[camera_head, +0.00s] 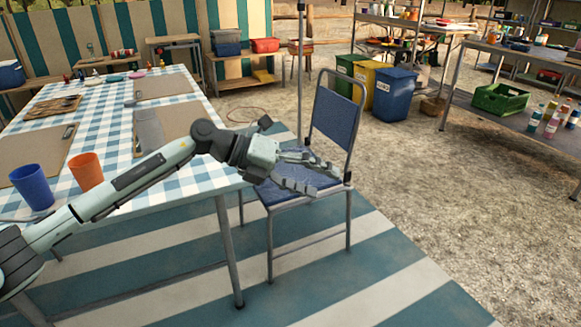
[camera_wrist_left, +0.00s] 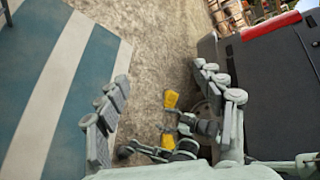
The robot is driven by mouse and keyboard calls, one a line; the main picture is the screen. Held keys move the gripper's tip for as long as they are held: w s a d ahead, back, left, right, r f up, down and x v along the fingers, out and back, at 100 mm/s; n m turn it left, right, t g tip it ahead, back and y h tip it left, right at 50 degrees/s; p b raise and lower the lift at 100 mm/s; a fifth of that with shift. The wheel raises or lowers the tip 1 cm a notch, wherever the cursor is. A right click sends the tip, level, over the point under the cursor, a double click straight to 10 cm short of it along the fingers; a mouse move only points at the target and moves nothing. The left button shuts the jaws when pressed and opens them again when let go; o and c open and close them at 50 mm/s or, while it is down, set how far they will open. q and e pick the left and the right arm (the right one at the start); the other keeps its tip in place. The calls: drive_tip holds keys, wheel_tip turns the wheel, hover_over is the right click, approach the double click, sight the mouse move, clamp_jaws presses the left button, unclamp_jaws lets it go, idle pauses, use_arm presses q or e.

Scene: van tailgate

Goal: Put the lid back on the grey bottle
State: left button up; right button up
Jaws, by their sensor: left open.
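My left gripper (camera_head: 316,178) reaches in from the left over the blue folding chair, past the table's right edge. Its fingers are spread with nothing held between them. The left wrist view also shows the spread fingers (camera_wrist_left: 165,98). I cannot make out a separate lid. My right gripper is not in view.
A blue cup (camera_head: 31,187) and an orange cup (camera_head: 86,172) stand at the table's near left. The blue folding chair (camera_head: 335,122) is right of the table. Blue, yellow and green bins (camera_head: 392,95) stand behind it. Gravel at the right is open.

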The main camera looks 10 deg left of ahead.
use_arm(q)
drive_tip(key=w+a+f+m+g+y, duration=0.1)
drive_tip(key=a+y, duration=0.6)
drive_tip(key=a, duration=0.8)
drive_tip(key=shift+w+a, duration=0.35)
drive_tip(key=shift+w, duration=0.05)
drive_tip(key=a+r+y, duration=0.1)
drive_tip(key=a+y, duration=0.1)
drive_tip(key=a, duration=0.3)
drive_tip(key=a+r+y, duration=0.1)
drive_tip(key=a+r, duration=0.1)
drive_tip(key=a, duration=0.3)
drive_tip(key=s+a+r+n+y, duration=0.1)
drive_tip(key=a+y, duration=0.1)
drive_tip(key=a, duration=0.2)
drive_tip(key=shift+a+r+g+y, duration=0.25)
drive_tip(key=shift+a+g+y, duration=0.05)
drive_tip(key=shift+a+g, duration=0.1)
